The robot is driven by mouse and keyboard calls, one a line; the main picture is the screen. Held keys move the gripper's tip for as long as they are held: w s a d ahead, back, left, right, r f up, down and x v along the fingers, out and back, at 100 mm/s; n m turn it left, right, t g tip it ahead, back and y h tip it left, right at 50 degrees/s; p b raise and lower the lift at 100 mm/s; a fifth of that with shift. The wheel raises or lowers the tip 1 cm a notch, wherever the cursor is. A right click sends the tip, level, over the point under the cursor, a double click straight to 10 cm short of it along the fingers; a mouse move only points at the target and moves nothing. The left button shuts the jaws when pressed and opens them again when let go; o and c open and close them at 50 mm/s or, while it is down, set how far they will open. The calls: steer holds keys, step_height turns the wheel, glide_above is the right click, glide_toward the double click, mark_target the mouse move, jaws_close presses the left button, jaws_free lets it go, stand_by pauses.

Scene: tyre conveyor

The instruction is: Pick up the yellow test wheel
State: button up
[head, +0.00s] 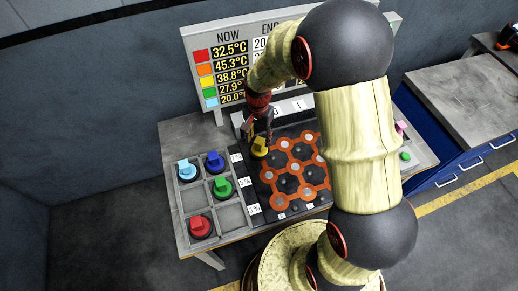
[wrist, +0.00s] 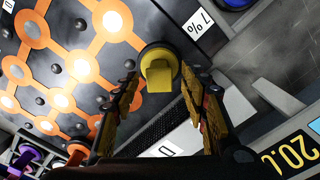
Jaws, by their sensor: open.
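The yellow test wheel (head: 259,147) stands at the upper left corner of the dark board with the orange hexagon pattern. It has a yellow block-like handle on a dark round base. My gripper (head: 262,125) is just above it, pointing down. In the wrist view the yellow wheel (wrist: 159,70) lies between and just beyond the two fingers of my open gripper (wrist: 160,95). The fingers stand on either side of the handle, and I cannot tell whether they touch it.
A grey compartment tray (head: 207,213) on the left holds light blue (head: 187,169), dark blue (head: 214,161), green (head: 222,187) and red (head: 200,225) wheels. A temperature display (head: 215,35) stands behind the board (head: 283,207). Pink (head: 400,127) and green (head: 405,156) pieces lie at the right.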

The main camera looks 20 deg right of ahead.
mark_target(259, 141)
steer(key=shift+w+d+f+b, duration=0.1)
steer(key=shift+d+f+b, duration=0.05)
steer(key=shift+f, duration=1.25)
steer(key=shift+w+d+f+b, duration=0.1)
steer(key=shift+f+b, duration=0.05)
steer(key=shift+f, duration=1.2)
steer(key=c, duration=0.3)
steer(key=c, duration=0.8)
jaws_close()
